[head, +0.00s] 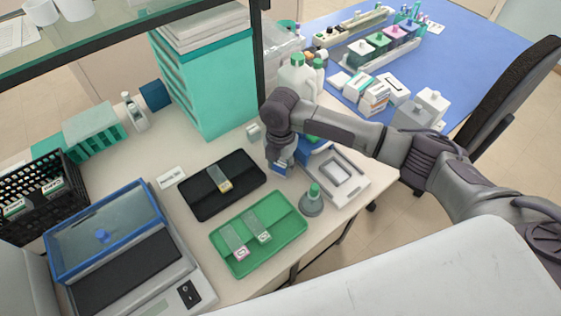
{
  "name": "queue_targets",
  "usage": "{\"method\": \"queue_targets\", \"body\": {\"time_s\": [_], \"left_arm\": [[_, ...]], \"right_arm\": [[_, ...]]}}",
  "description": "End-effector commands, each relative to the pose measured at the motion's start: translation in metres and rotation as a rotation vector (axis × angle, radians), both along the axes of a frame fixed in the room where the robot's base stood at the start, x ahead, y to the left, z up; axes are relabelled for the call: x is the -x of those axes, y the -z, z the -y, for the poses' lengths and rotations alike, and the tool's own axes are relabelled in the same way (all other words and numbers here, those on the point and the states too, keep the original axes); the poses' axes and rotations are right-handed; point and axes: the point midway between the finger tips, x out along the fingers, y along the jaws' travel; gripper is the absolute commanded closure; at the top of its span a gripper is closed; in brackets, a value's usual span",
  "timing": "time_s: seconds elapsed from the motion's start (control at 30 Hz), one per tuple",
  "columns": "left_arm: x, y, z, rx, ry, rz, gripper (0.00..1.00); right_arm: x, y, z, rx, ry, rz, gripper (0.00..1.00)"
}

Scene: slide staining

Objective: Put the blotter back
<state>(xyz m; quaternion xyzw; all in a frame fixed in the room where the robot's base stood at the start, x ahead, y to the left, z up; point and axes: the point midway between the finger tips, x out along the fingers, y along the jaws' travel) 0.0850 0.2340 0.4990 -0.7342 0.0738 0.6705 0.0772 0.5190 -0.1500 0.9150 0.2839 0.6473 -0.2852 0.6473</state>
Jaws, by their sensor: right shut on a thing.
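My right gripper (279,169) points down over the bench, just right of the black tray. It is shut on the blotter, which is mostly hidden by the fingers and wrist; a small blue part shows at the fingertips. I cannot tell whether the blotter touches the bench. A grey tray with a rectangular recess (359,186) lies to the right of the gripper. A blue object (318,146) sits behind it, partly covered by my arm. My left gripper is not in view.
A black tray (197,206) holds one slide; a green tray (277,250) holds two. A green-capped flask (312,200) stands near the front edge. Teal drawers (213,85) stand behind, and a blue-lidded device (107,235) is at left. Bottles (297,75) crowd behind my arm.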

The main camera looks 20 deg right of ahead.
Motion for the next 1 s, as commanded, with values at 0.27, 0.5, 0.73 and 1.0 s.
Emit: {"method": "queue_targets", "body": {"time_s": [0.27, 0.5, 0.73, 1.0], "left_arm": [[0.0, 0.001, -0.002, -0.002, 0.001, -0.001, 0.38], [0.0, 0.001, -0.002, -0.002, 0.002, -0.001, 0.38], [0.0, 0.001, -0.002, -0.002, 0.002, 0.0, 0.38], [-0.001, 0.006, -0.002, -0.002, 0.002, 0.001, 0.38]], "right_arm": [[0.0, 0.001, 0.0, -0.001, 0.0, 0.001, 0.9], [0.0, 0.003, 0.0, -0.001, 0.0, 0.001, 0.32], [0.0, 0.003, 0.0, -0.001, 0.001, 0.001, 0.32], [-0.002, -0.02, 0.0, -0.003, 0.001, 0.007, 0.32]]}}
